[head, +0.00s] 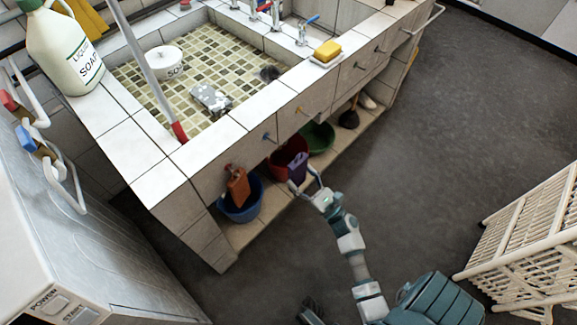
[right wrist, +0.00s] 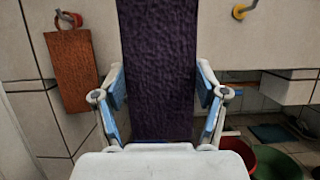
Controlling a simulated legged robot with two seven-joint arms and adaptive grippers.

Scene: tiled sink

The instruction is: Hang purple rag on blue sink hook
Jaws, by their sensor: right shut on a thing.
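The purple rag (head: 297,168) is held in my right gripper (head: 303,179), in front of the sink's open lower shelf. In the right wrist view the rag (right wrist: 158,65) stands upright between the two fingers of the gripper (right wrist: 163,92), and its top runs out of the picture. The blue sink hook (head: 268,137) is on the sink front in the head view, up and left of the rag, with nothing seen hanging on it. I cannot make out the blue hook in the wrist view; the rag covers the middle there. My left gripper does not show.
An orange rag (head: 238,187) hangs from a red hook (right wrist: 72,18), left of the purple rag. A yellow hook (right wrist: 241,11) is at the right. Blue (head: 240,207), red (head: 284,160) and green (head: 319,137) tubs stand below. A white rack (head: 525,245) stands right; the floor between is clear.

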